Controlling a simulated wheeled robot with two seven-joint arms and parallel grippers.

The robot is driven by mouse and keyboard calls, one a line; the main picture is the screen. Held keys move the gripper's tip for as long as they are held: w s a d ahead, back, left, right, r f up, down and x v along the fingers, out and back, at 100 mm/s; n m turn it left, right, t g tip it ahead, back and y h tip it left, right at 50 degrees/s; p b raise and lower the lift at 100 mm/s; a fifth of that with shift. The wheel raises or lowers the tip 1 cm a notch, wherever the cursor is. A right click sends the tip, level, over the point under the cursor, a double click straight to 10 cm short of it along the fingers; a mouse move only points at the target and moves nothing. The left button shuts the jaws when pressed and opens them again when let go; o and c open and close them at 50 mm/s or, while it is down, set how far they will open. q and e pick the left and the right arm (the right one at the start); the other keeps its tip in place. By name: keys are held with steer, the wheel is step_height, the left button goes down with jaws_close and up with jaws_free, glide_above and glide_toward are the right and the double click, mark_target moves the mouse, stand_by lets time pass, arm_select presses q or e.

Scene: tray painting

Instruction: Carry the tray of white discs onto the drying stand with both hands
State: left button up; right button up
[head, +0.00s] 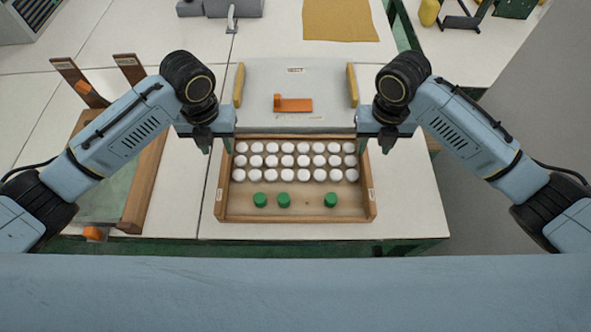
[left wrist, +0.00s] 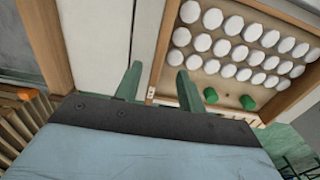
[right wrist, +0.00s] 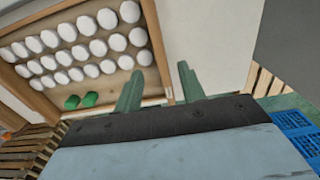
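The wooden tray (head: 300,218) lies on the white table in the head view, with rows of white discs (head: 287,161) and 3 green pegs (head: 284,200) in front of them. My left gripper (head: 217,148) is open above the tray's left wall, which passes between its fingers in the left wrist view (left wrist: 155,75). My right gripper (head: 376,148) is open above the right wall, which runs between its fingers in the right wrist view (right wrist: 158,82). Neither is closed on the tray. A pale grey platform (head: 330,75) with yellow side rails stands behind the tray; I cannot tell whether it is the drying stand.
A wooden frame (head: 150,180) with upright posts and orange parts stands left of the tray. An orange piece (head: 293,104) lies on the grey platform. A tan sheet (head: 340,20) and grey blocks (head: 235,8) lie at the back. The table right of the tray is clear.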

mark_target(224, 163)
arm_select(q)
step_height(224, 163, down, 8)
arm_select(e)
step_height(224, 163, down, 8)
arm_select(q)
jaws_close()
arm_select(e)
jaws_close()
